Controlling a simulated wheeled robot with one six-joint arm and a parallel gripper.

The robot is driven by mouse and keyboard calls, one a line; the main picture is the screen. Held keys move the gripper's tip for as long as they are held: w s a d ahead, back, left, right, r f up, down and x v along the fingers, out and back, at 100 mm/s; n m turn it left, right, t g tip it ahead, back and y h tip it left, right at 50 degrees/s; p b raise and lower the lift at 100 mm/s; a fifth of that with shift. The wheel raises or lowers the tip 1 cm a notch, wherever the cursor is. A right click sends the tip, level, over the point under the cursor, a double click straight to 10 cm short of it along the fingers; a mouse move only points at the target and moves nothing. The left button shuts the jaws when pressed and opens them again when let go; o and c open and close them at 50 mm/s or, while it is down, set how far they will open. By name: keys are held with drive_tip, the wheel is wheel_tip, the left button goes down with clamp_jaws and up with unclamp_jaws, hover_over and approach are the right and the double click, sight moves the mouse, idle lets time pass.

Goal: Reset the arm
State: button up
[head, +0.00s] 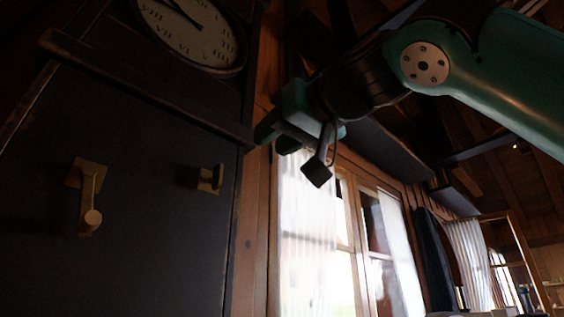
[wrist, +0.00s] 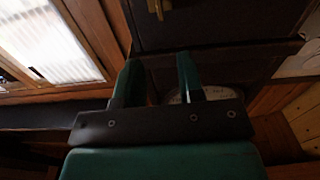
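My gripper (head: 274,138) is at the end of my raised teal and black arm, in the upper middle of the head view. It hangs close to the right side of a dark tall cabinet (head: 140,190); whether it touches cannot be told. In the wrist view my gripper (wrist: 158,60) shows two teal fingers standing apart with a gap between them. Nothing is held between them. A small dark square piece hangs beside the gripper in the head view.
The cabinet carries a brass handle (head: 91,200), a brass catch (head: 209,179) and a round clock face (head: 205,32). A window (head: 346,235) with a white curtain (head: 305,215) is behind the gripper. A dark shelf-like beam (head: 385,150) runs above the window.

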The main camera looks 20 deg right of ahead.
drive_tip(key=shift+s+d, duration=0.3)
drive_tip(key=shift+s, duration=0.15)
idle(0.4)
drive_tip(key=w+a+f+n+g+h+b, duration=0.1)
drive_tip(key=w+a+f+n+g+b, duration=0.15)
drive_tip(key=f, duration=0.75)
drive_tip(key=w+a+f+n+g+b, duration=0.1)
drive_tip(key=w+a+f+g, duration=0.15)
drive_tip(key=f, duration=0.85)
wheel_tip(320, 180, down, 20)
drive_tip(key=d+r+g+h+b, duration=0.1)
drive_tip(key=d+g+h+b, duration=0.1)
drive_tip(key=g, duration=0.2)
drive_tip(key=s+d+f+g+b, duration=0.1)
drive_tip(key=s+d+f+g, duration=0.1)
drive_tip(key=s+f, duration=0.5)
drive_tip(key=s+d+f+m+g+b, duration=0.1)
drive_tip(key=s+d+f+g, duration=0.2)
drive_tip(key=f, duration=1.3)
drive_tip(key=s+g, duration=0.2)
drive_tip(key=s, duration=0.3)
drive_tip(key=shift+s+f+g+b, duration=0.15)
drive_tip(key=shift+s+g+b, duration=0.05)
drive_tip(key=shift+g+b, duration=0.1)
drive_tip(key=shift+m, duration=0.25)
